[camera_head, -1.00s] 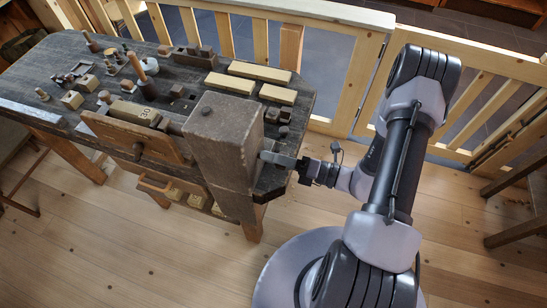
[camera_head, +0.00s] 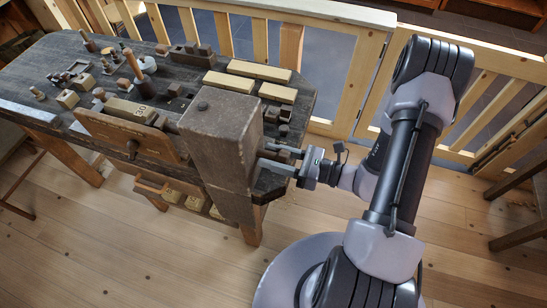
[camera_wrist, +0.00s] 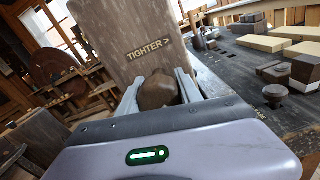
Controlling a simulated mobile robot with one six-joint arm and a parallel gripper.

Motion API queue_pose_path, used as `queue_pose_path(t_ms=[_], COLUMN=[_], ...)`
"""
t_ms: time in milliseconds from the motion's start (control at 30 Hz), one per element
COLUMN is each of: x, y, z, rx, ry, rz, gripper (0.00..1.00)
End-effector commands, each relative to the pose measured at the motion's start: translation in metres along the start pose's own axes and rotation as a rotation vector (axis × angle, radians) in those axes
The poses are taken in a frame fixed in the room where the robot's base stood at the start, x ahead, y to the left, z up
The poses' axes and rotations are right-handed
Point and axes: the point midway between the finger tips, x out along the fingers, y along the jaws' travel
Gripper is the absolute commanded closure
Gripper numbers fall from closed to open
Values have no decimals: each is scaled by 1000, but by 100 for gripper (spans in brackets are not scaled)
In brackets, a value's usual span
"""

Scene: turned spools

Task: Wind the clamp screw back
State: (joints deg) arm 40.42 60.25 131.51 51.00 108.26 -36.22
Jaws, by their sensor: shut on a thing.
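The clamp screw's brown faceted head (camera_wrist: 158,92) shows in the wrist view, between the two grey fingers of my gripper (camera_wrist: 159,88). My gripper is shut on it, one finger on each side. Behind it stands a large wooden block (camera_wrist: 140,30) marked "TIGHTER >". In the head view this block (camera_head: 222,115) rises at the bench's near right end. My gripper (camera_head: 270,157) reaches its right face from the right, and the screw head is hard to make out there. A pale piece marked "30" (camera_head: 133,111) lies left of the block, behind a wooden board (camera_head: 128,141).
The dark workbench (camera_head: 60,62) holds pegs, small blocks and several pale bars (camera_head: 247,81). A wooden railing (camera_head: 350,70) runs behind it. The floor (camera_head: 130,255) in front is clear. In the wrist view, a dark knob (camera_wrist: 275,93) stands on the bench at right.

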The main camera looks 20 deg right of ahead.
Motion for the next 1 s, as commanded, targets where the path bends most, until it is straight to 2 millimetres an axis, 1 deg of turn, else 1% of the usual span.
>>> queue_pose_path(t_ms=[33,300,500,733,1000], x=[0,1,1,0,1], y=[0,0,0,-1,0], z=[-2,-3,-3,-2,-1], rx=[-40,-283,-428,-542,-601], ry=[0,0,0,1,1], rz=[2,2,2,2,2], gripper=[99,98,98,98,98])
